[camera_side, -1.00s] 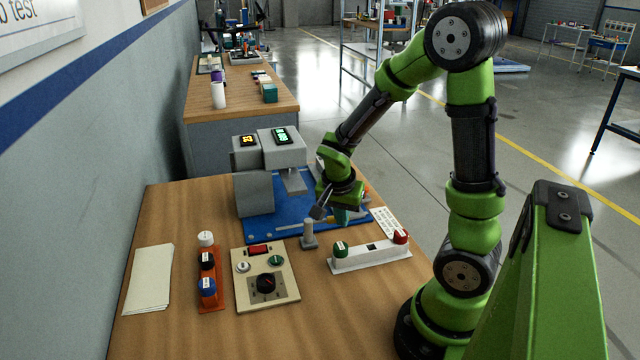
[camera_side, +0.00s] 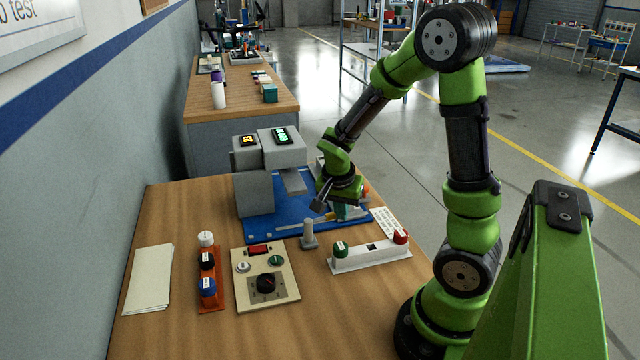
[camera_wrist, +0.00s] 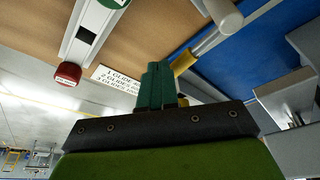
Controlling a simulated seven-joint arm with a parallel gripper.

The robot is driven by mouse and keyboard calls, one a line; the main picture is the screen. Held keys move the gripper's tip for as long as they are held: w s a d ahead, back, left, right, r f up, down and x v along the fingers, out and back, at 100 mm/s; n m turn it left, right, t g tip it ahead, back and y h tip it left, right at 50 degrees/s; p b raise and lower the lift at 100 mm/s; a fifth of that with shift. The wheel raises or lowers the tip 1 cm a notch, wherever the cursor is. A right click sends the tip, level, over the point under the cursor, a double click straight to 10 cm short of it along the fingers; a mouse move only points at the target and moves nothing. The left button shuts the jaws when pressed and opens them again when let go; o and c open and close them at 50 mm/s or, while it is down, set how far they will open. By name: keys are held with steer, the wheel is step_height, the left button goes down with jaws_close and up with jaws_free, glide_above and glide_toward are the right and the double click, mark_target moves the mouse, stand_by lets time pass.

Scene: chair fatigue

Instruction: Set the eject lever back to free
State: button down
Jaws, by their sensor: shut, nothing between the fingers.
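My gripper (camera_side: 345,213) is low over the right part of the blue base plate (camera_side: 262,222). Its green fingers (camera_wrist: 158,82) are shut with nothing between them. A pale rod with a yellow section (camera_wrist: 183,62) lies beside the fingertips in the wrist view; I cannot tell whether they touch. The rod (camera_side: 300,227) also shows along the front of the blue plate. A grey upright post with a rounded top (camera_side: 308,234) stands at the plate's front edge. No label shows which part is the eject lever, and my gripper hides some of that area.
A grey test machine (camera_side: 256,185) with two lit displays stands on the plate.

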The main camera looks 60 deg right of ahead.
steer(key=s+a+r, duration=0.4)
steer(key=s+r, duration=0.1)
steer(key=r, duration=0.5)
steer(key=shift+s+r, duration=0.2)
steer(key=shift+s, duration=0.05)
steer(key=a+r+n+t+y, duration=0.2)
steer(key=a+r+n+t, duration=0.1)
steer(key=a+n, duration=0.3)
steer(key=a+r+n+t+y, duration=0.3)
steer(key=a+n, duration=0.3)
steer(key=a, duration=0.4)
steer(key=shift+w+r+t, duration=0.35)
steer(key=shift+r+t, duration=0.05)
steer(key=shift+r, duration=0.1)
